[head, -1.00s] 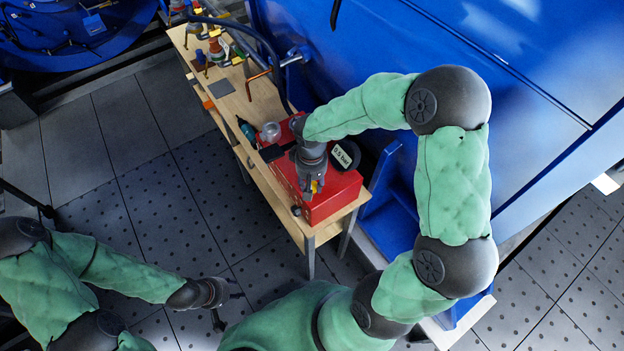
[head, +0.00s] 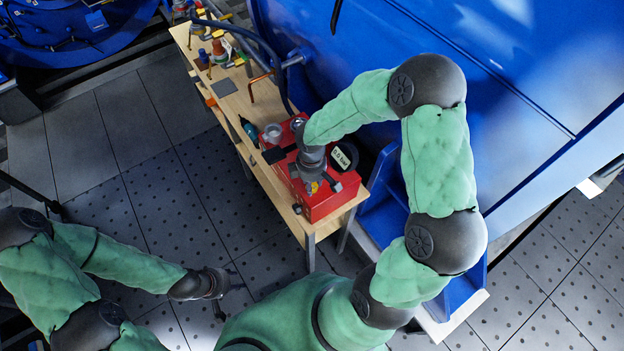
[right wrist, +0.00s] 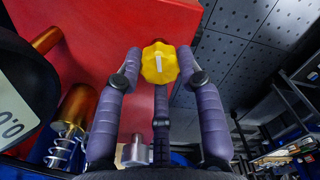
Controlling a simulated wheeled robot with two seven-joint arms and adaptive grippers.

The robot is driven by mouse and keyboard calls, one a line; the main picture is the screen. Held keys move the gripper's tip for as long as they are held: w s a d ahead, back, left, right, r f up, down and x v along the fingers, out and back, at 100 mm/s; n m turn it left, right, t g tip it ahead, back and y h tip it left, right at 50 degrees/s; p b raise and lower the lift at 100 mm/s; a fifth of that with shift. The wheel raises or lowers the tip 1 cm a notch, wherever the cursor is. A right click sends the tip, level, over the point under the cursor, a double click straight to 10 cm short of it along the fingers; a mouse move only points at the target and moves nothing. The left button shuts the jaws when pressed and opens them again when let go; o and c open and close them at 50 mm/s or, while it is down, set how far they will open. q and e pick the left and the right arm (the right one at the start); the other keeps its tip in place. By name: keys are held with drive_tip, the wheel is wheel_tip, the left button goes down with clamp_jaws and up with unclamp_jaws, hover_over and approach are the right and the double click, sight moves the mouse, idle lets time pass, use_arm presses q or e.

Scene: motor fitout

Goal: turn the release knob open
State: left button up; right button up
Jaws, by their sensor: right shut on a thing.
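The yellow release knob (right wrist: 159,63), lobed with a white line on its face, is on the side of a red box (head: 318,205). My right gripper (right wrist: 160,75) is shut on the knob, with purple-grey fingers on both sides and one below it. In the head view the right gripper (head: 318,186) is at the box's near side and covers most of the knob. The white line points nearly straight up in the right wrist view. My left gripper (head: 230,298) is open and empty above the floor, away from the box.
A round black gauge (head: 343,156) beside the right gripper seems to read 0.0 bar. The red box stands on the near end of a wooden bench (head: 275,200). Fittings and a hose crowd the bench's far end. A blue machine wall (head: 540,90) rises behind.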

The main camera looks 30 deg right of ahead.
drive_tip(key=shift+w+r+n+p, duration=0.2)
drive_tip(key=shift+w+n+p, duration=0.2)
drive_tip(key=shift+n, duration=0.6)
drive_tip(key=shift+s+a, duration=0.1)
drive_tip(key=o, duration=1)
drive_tip(key=shift+o, duration=0.6)
drive_tip(key=shift+s+a+f, duration=0.1)
drive_tip(key=shift+a+f, duration=0.05)
wheel_tip(320, 180, up, 12)
